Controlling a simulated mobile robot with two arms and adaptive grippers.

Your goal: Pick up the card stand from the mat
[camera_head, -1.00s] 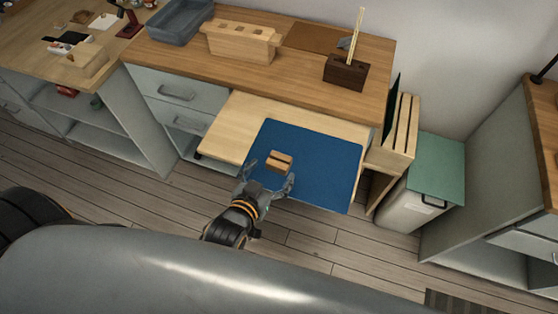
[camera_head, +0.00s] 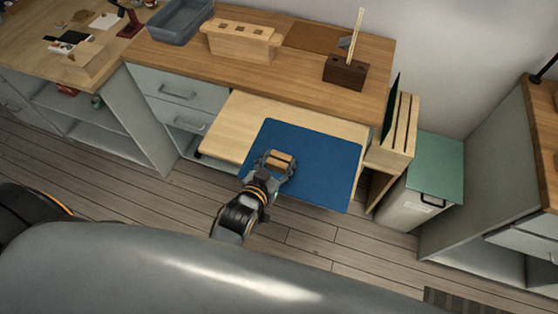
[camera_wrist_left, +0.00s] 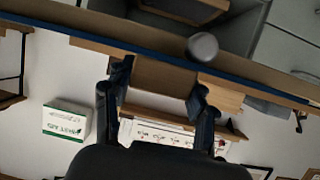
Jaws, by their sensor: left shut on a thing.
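The card stand (camera_head: 280,159) is a small light-wood block with a dark groove. It is over the left part of the blue mat (camera_head: 325,165), which lies on the pulled-out wooden board. My left gripper (camera_head: 277,164) reaches in from the front, with its fingers on both sides of the stand, shut on it. In the left wrist view the stand (camera_wrist_left: 163,80) shows as a wooden block between the two dark fingers. I cannot tell whether the stand touches the mat. My right gripper is not in view.
The wooden countertop (camera_head: 190,62) behind holds a slotted wooden box (camera_head: 240,43), a grey bin (camera_head: 180,22) and a dark block with sticks (camera_head: 346,72). A slatted wooden rack (camera_head: 398,130) stands right of the mat. The mat's right part is clear.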

